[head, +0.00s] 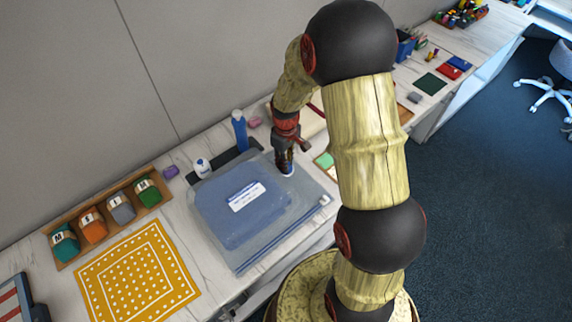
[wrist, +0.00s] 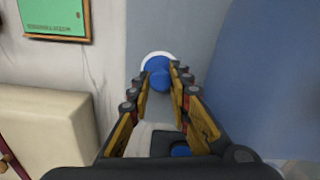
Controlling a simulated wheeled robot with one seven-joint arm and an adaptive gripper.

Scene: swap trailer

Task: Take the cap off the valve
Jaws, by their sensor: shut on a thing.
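A clear bag (head: 222,243) with blue contents and a white label lies flat on the counter. My gripper (head: 288,168) points down at the bag's far right corner. In the wrist view, my gripper (wrist: 162,76) has its two fingers on either side of a round blue cap (wrist: 158,66). The fingertips are shut on it. A white ring (wrist: 150,55) shows around the cap's far side, apparently the valve's rim. Whether the cap still touches the valve cannot be told, and the fingers hide part of it.
A blue bottle (head: 240,131) and a white bottle (head: 202,167) stand behind the bag. A wooden tray (head: 75,246) of coloured bags and a yellow dotted cloth (head: 137,275) lie to the left. A cream block (wrist: 45,128) lies close beside my gripper.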

